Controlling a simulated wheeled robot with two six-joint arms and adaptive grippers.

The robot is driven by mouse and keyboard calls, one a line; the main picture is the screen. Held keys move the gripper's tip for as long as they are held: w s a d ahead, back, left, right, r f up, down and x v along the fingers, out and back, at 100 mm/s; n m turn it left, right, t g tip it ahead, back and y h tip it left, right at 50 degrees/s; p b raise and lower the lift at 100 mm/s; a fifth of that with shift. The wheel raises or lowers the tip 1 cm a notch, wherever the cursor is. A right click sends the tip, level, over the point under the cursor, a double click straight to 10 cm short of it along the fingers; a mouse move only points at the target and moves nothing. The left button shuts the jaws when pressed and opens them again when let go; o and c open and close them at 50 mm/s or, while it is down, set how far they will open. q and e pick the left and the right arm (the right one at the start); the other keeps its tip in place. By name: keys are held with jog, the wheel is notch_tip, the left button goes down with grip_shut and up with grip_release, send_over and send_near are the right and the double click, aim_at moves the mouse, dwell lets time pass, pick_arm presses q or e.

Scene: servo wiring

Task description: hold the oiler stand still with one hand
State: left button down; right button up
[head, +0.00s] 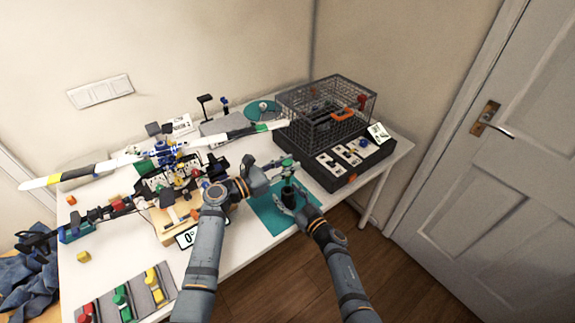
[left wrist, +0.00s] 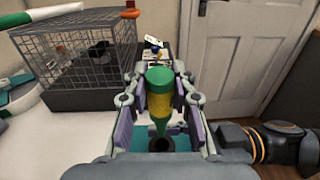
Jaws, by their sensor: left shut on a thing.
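The oiler (left wrist: 160,92), with a green top, yellow band and green tapered tip, is between the fingers of my left gripper (left wrist: 158,112). In the head view my left gripper (head: 285,164) is shut on it above the mat. The dark oiler stand (head: 288,194) is upright on the teal mat (head: 268,214). The left wrist view shows its dark round opening (left wrist: 161,146) below the oiler tip. My right gripper (head: 288,208) is low at the stand; I cannot tell whether its fingers touch or grip it.
A wire cage (head: 325,112) on a dark base stands at the back right. A long-bladed propeller assembly (head: 160,150) and wiring parts crowd the left. A striped tray (head: 125,298) lies at the front left. The door (head: 490,150) is beyond the table's right edge.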

jog(key=shift+s, duration=0.1)
jog(key=v, duration=1.2)
